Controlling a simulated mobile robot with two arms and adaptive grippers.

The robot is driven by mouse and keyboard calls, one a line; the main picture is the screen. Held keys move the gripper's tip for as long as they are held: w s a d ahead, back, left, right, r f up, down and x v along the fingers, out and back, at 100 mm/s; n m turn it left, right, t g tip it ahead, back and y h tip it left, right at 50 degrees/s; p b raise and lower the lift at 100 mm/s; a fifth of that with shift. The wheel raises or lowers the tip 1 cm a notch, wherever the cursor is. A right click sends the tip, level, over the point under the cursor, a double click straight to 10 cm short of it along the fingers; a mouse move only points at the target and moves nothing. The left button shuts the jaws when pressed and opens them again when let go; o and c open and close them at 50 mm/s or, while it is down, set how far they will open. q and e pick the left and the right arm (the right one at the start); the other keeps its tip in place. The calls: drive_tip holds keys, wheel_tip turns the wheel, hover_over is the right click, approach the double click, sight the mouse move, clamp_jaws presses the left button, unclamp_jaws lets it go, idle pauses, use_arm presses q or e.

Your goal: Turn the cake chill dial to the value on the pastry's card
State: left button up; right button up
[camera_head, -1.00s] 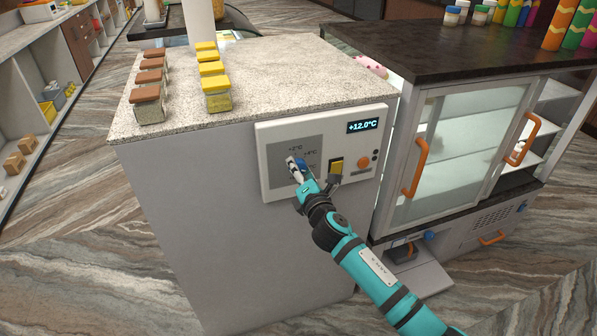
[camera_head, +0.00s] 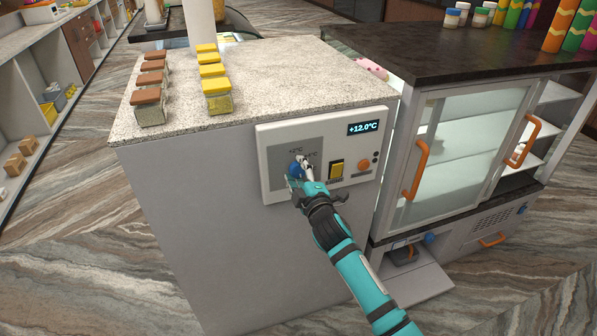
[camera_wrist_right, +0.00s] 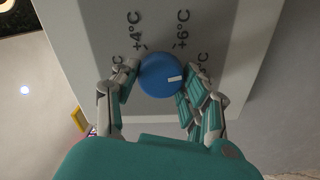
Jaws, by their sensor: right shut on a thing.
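The blue dial (camera_wrist_right: 158,72) sits on the control panel (camera_head: 264,140), with a white mark pointing right in the wrist view, just below the +6°C print. The +4°C print is on its other side; other labels are partly covered. In the head view the dial (camera_head: 294,169) is partly hidden by my right gripper (camera_head: 299,167). That gripper is shut on the dial, one finger on each side in the wrist view. The panel display (camera_head: 363,127) reads +12.0°C. I cannot make out a pastry card. My left gripper is out of view.
A yellow switch (camera_head: 336,170) and an orange knob (camera_head: 364,165) sit right of the dial. Jars with yellow lids (camera_head: 213,86) and brown lids (camera_head: 147,97) stand on the counter. A glass cabinet (camera_head: 465,140) with orange handles stands at the right.

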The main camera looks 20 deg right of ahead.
drive_tip(key=shift+m, duration=1.1)
drive_tip(key=o, duration=1.2)
drive_tip(key=s, duration=1.2)
drive_tip(key=shift+d, duration=0.3)
